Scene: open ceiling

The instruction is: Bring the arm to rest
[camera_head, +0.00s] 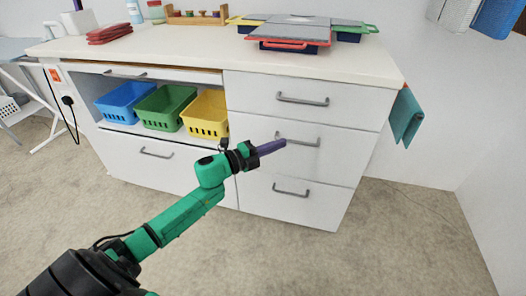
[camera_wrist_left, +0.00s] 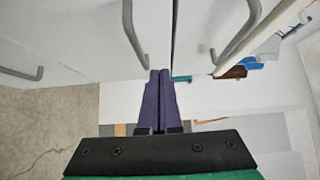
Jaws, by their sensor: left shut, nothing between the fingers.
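My left gripper (camera_head: 272,147) is in front of the white drawer unit, with its purple fingers pointing right near the middle drawer handle (camera_head: 297,139). The fingers are shut together with nothing between them. In the left wrist view, the gripper (camera_wrist_left: 158,85) shows its two purple fingers side by side, near a grey handle (camera_wrist_left: 133,35). Whether the fingers touch the drawer front I cannot tell. My green left arm comes in from the lower left. My right gripper is not in view.
The white drawer unit (camera_head: 290,121) has an open shelf with blue (camera_head: 122,101), green (camera_head: 165,107) and yellow (camera_head: 206,114) baskets. Several lidded cases (camera_head: 291,32) lie on top. A teal cloth (camera_head: 406,117) hangs at the right side. The floor (camera_head: 400,240) in front is clear.

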